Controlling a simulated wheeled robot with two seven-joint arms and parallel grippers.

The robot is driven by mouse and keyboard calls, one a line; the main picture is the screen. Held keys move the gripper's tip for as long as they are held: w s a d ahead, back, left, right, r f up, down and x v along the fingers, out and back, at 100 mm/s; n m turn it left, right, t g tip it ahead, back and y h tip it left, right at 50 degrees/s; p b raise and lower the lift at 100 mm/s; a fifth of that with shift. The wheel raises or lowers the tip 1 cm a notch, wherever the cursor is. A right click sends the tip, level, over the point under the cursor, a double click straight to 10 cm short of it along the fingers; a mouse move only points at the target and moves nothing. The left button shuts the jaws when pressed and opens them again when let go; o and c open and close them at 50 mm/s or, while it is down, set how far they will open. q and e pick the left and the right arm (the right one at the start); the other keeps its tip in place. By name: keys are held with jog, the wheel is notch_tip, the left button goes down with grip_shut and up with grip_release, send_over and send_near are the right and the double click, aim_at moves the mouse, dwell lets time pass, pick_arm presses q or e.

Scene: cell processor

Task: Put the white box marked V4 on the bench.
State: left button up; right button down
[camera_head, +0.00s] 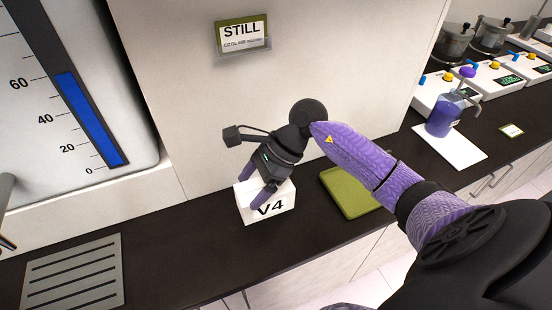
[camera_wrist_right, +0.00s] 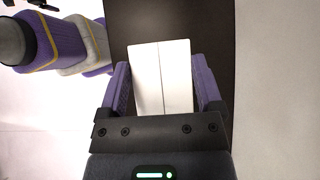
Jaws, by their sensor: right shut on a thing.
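The white box marked V4 (camera_head: 275,207) is at the dark bench (camera_head: 160,226), in front of the pale wall panel, in the head view. My right gripper (camera_head: 256,187) is shut on it from above, one purple finger on each side. In the right wrist view the box (camera_wrist_right: 161,78) sits between the two fingers, with the dark bench (camera_wrist_right: 218,30) behind it. The box looks level and very low over the bench; I cannot tell whether its base touches. I cannot make out my left gripper.
A green tray (camera_head: 348,205) lies on the bench to the right of the box, partly behind my right arm. A slotted grey plate (camera_head: 73,276) lies at the left. A purple bottle (camera_head: 443,117) on a white mat and several devices stand further right.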

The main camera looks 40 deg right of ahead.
notch_tip(320, 180, down, 8)
jog(key=shift+r+b, duration=0.1)
jog(key=shift+b, duration=0.5)
grip_release()
jog(key=shift+r, duration=0.25)
jog(key=v, duration=1.1)
jog(key=shift+d+r, duration=0.25)
jog(key=shift+r, duration=0.05)
